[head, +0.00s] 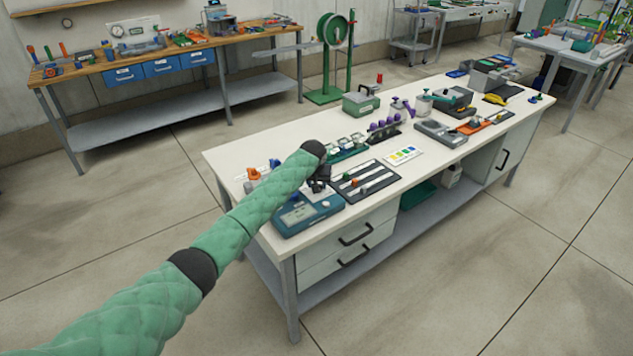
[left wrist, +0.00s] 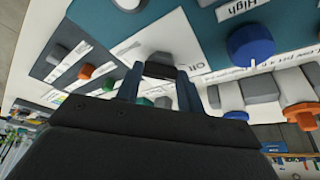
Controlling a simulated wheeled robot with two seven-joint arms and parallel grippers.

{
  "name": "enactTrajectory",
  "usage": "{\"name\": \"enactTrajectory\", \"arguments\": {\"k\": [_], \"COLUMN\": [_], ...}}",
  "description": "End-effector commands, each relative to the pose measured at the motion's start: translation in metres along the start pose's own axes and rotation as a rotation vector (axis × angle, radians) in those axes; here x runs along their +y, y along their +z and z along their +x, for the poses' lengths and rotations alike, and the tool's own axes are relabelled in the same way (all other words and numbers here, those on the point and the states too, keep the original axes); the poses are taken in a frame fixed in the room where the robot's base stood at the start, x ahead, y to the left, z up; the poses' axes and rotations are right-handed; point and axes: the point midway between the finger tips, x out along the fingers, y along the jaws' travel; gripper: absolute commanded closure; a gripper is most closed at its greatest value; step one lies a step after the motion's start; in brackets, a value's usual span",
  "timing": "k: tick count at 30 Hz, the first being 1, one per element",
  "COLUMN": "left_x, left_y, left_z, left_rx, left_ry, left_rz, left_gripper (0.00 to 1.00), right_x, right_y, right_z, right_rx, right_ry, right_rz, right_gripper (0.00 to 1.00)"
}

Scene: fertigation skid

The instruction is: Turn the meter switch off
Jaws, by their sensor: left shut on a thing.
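The blue-teal meter box (head: 300,216) with a display sits at the near left corner of the white bench. My left gripper (head: 320,184) is over its back edge, mostly hidden by its own dark body. In the left wrist view the two fingers of my left gripper (left wrist: 160,82) are closed around the dark meter switch (left wrist: 161,64). The switch stands on a white plate with printed lettering, partly covered by the fingers. An "Off" label (left wrist: 195,79) shows beside it. The switch's exact setting cannot be told. My right gripper is in neither view.
A blue knob (left wrist: 250,46) by a "High" label and orange-handled valves (head: 251,180) are close to the gripper. A black panel with white strips (head: 365,180) lies right of the meter. Several other devices crowd the bench (head: 443,172) farther right.

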Motion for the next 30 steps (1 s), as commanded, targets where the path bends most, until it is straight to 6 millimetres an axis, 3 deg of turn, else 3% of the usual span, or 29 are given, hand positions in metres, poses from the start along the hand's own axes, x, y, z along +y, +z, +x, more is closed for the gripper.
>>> {"name": "enactTrajectory", "arguments": {"k": [17, 18, 21, 30], "left_x": [-0.0004, -0.0004, -0.0003, 0.0002], "left_y": [-0.0014, -0.0014, -0.0012, -0.0005], "left_z": [-0.0010, -0.0011, -0.0009, -0.0011], "left_rx": [0.002, 0.002, 0.002, 0.001], "left_ry": [-0.014, -0.014, -0.013, -0.013], "left_rz": [-0.033, -0.033, -0.033, -0.032], "left_gripper": [0.85, 0.58, 0.40, 0.40], "right_x": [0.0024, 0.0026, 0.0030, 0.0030], "right_y": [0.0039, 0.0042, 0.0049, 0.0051], "right_z": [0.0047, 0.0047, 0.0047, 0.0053], "right_rx": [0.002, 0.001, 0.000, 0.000], "right_ry": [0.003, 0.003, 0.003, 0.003], "right_rz": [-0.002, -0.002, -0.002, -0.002], "right_gripper": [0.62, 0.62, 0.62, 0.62]}}
